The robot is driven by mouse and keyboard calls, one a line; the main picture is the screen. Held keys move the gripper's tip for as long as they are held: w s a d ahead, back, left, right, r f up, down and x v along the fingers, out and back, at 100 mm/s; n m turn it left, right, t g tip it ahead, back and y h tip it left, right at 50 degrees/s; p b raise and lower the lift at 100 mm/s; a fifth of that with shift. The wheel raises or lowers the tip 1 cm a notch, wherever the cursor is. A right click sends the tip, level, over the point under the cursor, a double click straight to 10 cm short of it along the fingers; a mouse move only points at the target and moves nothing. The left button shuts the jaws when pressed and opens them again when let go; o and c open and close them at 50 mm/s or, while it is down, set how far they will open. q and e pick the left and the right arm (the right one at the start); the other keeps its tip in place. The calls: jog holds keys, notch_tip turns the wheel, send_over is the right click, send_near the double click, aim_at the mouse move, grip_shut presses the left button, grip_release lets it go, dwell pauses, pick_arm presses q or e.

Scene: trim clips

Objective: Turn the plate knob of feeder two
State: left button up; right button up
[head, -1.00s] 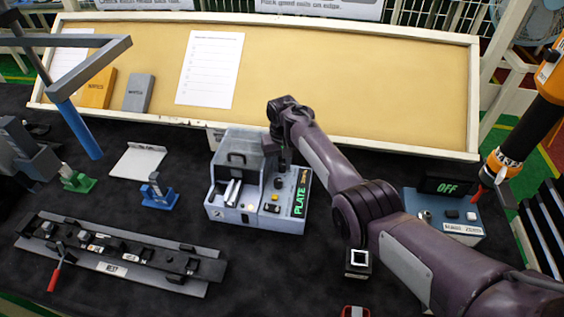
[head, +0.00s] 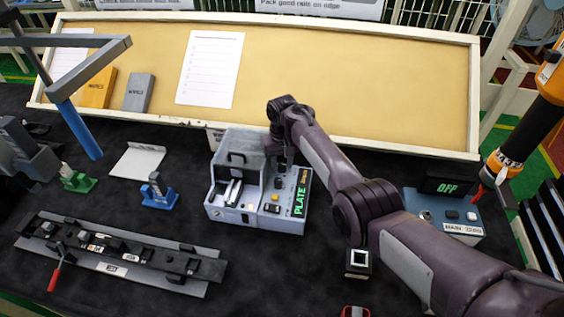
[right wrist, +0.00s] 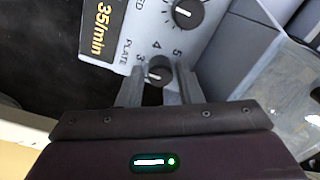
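The feeder (head: 228,212) is a pale grey machine with a clear-lidded box on its left and a control panel with a green display reading PLATE on its right. In the right wrist view the dark round plate knob (right wrist: 158,72) sits on the panel by the word PLATE and the numbers 3, 4 and 5. My right gripper (right wrist: 159,75) is over the panel, its two fingers apart, one on each side of the knob, with narrow gaps visible. In the head view the right gripper (head: 283,160) is at the panel's back end, partly hidden. My left gripper is not in view.
A blue-grey box (head: 450,212) showing OFF stands to the right. A rail fixture (head: 120,262), blue stand (head: 158,193) and green stand (head: 78,181) lie left. A tan board is behind.

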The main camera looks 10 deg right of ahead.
aim_at(282, 164)
notch_tip(282, 164, up, 8)
jog(key=p, duration=0.6)
jog(key=shift+f, duration=0.2)
jog(key=shift+r, duration=0.15)
